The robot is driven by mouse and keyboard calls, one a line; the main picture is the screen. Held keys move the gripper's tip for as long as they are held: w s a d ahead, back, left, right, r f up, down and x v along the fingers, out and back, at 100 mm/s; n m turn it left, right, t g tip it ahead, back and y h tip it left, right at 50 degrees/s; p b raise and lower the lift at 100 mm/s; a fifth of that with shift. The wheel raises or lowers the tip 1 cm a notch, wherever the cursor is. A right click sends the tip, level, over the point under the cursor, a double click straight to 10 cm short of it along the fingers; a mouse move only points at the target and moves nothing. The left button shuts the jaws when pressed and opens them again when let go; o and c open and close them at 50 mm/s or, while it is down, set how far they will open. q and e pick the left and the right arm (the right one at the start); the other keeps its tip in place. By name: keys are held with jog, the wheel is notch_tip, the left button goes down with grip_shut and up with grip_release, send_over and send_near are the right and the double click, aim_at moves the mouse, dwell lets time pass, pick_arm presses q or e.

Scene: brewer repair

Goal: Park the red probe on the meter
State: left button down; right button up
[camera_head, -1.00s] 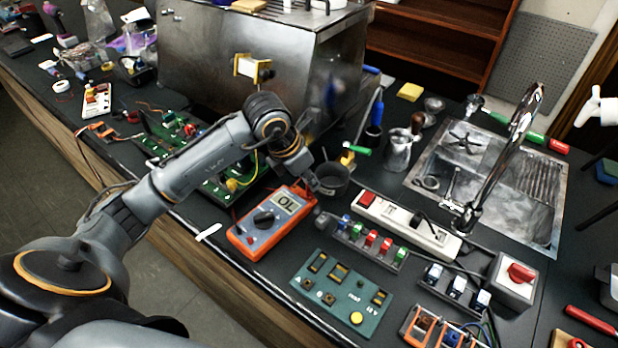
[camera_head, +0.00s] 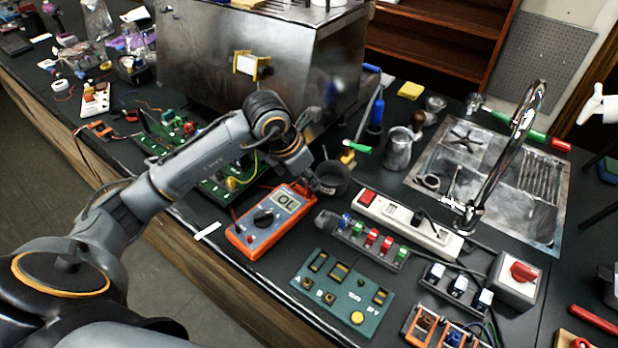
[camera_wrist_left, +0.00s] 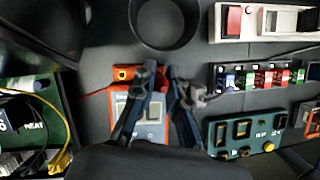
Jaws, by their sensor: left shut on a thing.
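The orange and grey multimeter (camera_head: 246,237) lies on the dark bench in the head view, its display reading OL. It also shows in the wrist view (camera_wrist_left: 124,73), partly behind the fingers. My left gripper (camera_head: 318,186) is low by the meter's upper right corner, in front of the dark round cup. In the wrist view my left gripper (camera_wrist_left: 160,78) reaches over the meter's right side. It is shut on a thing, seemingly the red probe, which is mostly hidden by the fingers. A thin red lead runs left from the meter. My right gripper is out of view.
The dark cup (camera_head: 333,178) stands close behind the gripper. A power strip (camera_head: 412,222) and a row of coloured terminals (camera_head: 371,240) lie to the right. A green panel (camera_head: 341,292) lies in front. An open green circuit board (camera_head: 226,187) is at the left.

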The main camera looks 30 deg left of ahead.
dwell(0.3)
pick_arm(q)
jog(key=c, duration=1.3)
grip_release()
jog(key=v, duration=1.2)
jog(key=shift+s+a, duration=0.1)
